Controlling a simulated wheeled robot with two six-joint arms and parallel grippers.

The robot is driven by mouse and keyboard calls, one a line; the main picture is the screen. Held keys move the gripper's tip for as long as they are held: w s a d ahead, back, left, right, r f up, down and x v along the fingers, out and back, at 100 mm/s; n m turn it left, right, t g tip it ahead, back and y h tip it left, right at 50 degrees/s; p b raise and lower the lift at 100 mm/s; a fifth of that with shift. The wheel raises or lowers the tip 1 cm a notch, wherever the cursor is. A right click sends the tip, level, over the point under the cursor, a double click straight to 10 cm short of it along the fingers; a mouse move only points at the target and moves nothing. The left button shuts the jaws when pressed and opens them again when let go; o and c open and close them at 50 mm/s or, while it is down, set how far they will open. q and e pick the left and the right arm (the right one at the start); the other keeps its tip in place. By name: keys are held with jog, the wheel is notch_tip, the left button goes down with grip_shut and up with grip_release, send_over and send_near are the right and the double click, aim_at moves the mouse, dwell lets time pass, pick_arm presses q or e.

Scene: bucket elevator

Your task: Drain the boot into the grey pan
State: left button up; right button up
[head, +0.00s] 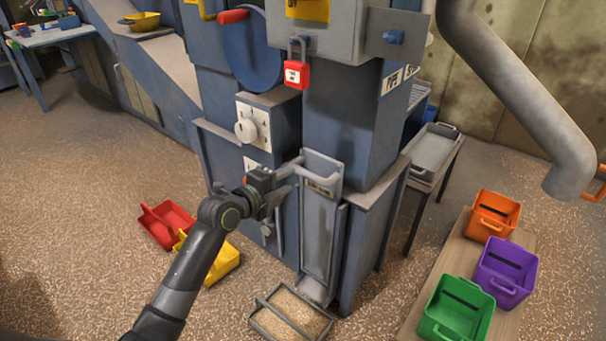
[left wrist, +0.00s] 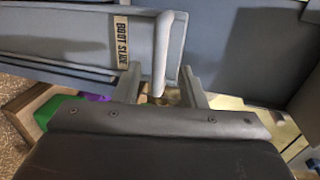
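The boot slide (head: 320,225) is a tall grey panel on the front of the blue elevator boot, with a bar handle near its top. Its label shows in the left wrist view (left wrist: 122,42). My left gripper (head: 288,174) is at the handle. In the left wrist view, the handle bar (left wrist: 164,55) reaches down between the two fingers, with gaps on both sides, so the gripper looks open around it. The grey pan (head: 281,317) stands on the floor below the slide and holds pale grain. Whether the slide is raised is unclear. My right gripper is not in view.
A red bin (head: 166,224) and a yellow bin (head: 222,264) sit on the floor at left. Orange (head: 493,214), purple (head: 506,270) and green (head: 457,310) bins stand on a board at right. A red padlock (head: 296,73) hangs above. Grain litters the floor.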

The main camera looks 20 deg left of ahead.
aim_at(301, 173)
pick_arm(q)
jog(key=x, duration=0.6)
jog(key=shift+b, duration=0.4)
jog(key=shift+x, duration=0.85)
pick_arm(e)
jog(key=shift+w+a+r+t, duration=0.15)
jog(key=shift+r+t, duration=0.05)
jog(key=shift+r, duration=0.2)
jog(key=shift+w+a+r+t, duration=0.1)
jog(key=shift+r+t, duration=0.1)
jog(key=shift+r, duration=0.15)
pick_arm(q)
jog(key=shift+c, duration=0.3)
grip_shut()
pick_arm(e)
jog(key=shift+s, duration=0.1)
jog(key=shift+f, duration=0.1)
